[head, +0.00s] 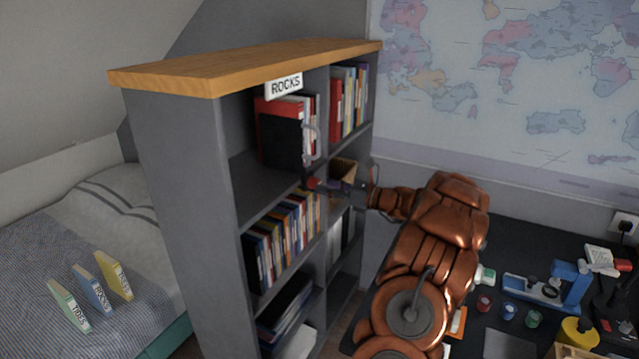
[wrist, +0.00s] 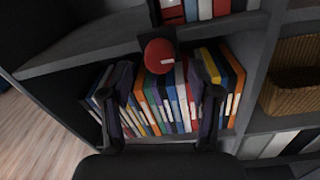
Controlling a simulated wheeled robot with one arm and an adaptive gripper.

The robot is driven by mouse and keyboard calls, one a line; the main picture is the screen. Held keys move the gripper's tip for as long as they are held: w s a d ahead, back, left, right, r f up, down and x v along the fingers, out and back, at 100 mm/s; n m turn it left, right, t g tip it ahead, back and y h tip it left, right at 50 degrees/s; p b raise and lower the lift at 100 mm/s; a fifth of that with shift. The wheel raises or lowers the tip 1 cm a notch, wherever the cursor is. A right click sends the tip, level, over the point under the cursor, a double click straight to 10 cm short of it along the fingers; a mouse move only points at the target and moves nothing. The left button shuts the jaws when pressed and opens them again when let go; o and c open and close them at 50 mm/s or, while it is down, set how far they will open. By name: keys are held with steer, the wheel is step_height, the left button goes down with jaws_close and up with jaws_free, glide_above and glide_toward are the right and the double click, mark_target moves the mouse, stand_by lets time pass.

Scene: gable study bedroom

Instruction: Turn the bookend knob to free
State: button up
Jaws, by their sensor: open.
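The red round bookend knob (wrist: 159,55) shows in the wrist view on a dark mount at the shelf's front edge. A small pale mark lies on its lower right face; I cannot read any label. In the head view it is a small red spot (head: 312,183) beside my gripper.
The grey bookcase (head: 185,180) has books below the knob's shelf (wrist: 80,52) and a wicker basket (wrist: 292,78) to the right. A desk with small jars and a blue tool (head: 560,285) stands at right. Three books lie on the bed (head: 120,215).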

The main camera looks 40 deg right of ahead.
mark_target(314, 183)
steer(key=shift+x, duration=1.4)
steer(key=c, duration=1.2)
